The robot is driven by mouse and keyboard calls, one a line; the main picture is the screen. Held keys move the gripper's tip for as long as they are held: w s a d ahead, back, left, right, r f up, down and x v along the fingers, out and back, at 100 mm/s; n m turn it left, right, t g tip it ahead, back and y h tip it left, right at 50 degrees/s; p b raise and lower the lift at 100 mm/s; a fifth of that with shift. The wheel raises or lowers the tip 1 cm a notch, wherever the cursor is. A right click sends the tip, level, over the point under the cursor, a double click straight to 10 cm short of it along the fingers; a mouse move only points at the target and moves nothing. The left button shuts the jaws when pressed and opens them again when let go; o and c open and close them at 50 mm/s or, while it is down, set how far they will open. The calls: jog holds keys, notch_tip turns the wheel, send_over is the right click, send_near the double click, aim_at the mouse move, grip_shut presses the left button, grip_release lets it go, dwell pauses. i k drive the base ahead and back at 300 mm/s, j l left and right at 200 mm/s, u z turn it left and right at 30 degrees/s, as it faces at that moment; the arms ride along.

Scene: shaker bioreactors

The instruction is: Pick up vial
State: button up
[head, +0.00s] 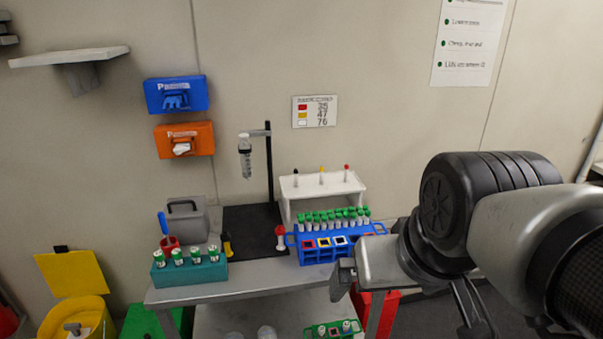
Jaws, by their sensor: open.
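Several green-capped vials (335,215) stand in a blue rack (317,257) on the bench. Several more green-capped vials (196,258) stand upright in a teal rack (190,275) at the left. A single red-capped vial (281,240) stands between them, at the right edge of a black mat. Which vial the task means cannot be told. My gripper (344,278) is at the bench's right front, just below and right of the blue rack. It is open, seen from the side, with no vial visible in it. My arm hides the area to the right.
A white stand (322,187) with three small coloured tips is behind the blue rack. A black post (268,165) holds a clear tube over the mat (250,222). A grey box (186,221) stands behind the teal rack. The bench front (240,285) has a clear strip.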

aim_at(195, 251)
jog(key=u, duration=1.05)
jog(key=i+j+z, duration=0.15)
jog(key=i+j, duration=0.35)
jog(key=i+j+z, duration=0.1)
jog(key=i+j, duration=0.4)
jog(key=j, duration=0.1)
